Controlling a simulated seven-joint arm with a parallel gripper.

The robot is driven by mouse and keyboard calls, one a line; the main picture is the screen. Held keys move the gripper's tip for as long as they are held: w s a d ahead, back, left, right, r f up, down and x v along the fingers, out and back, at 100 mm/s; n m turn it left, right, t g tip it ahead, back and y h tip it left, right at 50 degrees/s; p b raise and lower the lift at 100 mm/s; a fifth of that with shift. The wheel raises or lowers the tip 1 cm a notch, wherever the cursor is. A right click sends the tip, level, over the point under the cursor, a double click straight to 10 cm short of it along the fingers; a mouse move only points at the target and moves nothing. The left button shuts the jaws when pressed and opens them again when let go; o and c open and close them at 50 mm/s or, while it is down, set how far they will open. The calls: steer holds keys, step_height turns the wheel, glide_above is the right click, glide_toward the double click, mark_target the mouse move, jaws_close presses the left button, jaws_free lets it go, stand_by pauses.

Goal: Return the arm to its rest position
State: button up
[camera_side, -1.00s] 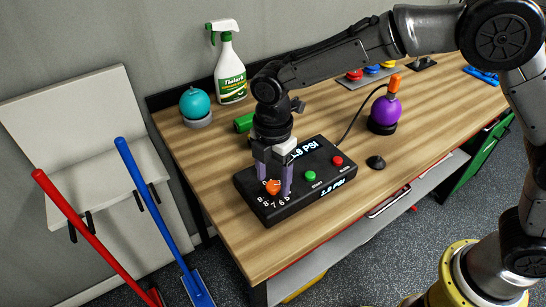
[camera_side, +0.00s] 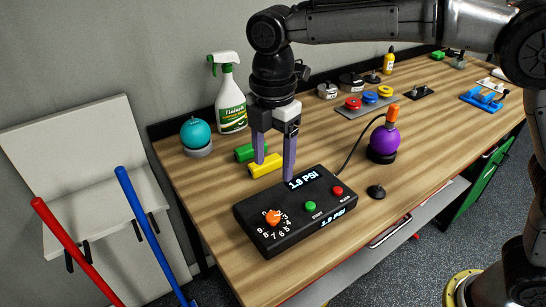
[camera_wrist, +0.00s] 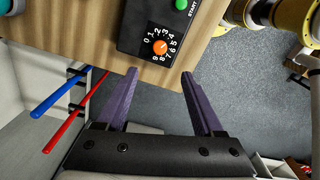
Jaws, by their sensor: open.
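My gripper (camera_side: 273,172) is open and empty, with its purple fingers pointing down above the bench. In the side view it stands over the back edge of a black control box (camera_side: 278,242). The box has an orange dial (camera_side: 273,217), a green button, a red button and displays reading 1.9 PSI. My gripper is apart from the dial. In the wrist view the fingers (camera_wrist: 156,88) are spread, and the dial (camera_wrist: 160,47) lies beyond them at the top of the picture.
A purple bulb (camera_side: 384,140) is cabled to the box. Discs (camera_side: 370,97) and a blue fixture (camera_side: 482,100) lie farther right. Red (camera_side: 75,250) and blue (camera_side: 150,235) handles lean at left.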

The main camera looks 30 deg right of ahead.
steer(key=s+d+r+m+t, duration=0.25)
steer(key=s+d+r, duration=0.25)
steer(key=d, duration=0.4)
steer(key=s+d+r+m+t, duration=0.1)
steer(key=s+d+r+m, duration=0.4)
steer(key=d, duration=0.4)
steer(key=s+d+f+m+t, duration=0.1)
steer(key=s+d+f+m, duration=0.1)
steer(key=s+f+m, duration=0.3)
steer(key=s+d+f+m+t, duration=0.1)
steer(key=s+d+f+m, duration=0.2)
steer(key=s+m, duration=0.5)
steer(key=shift+d+f, duration=0.25)
steer(key=shift+f, duration=0.65)
steer(key=shift+m, duration=0.25)
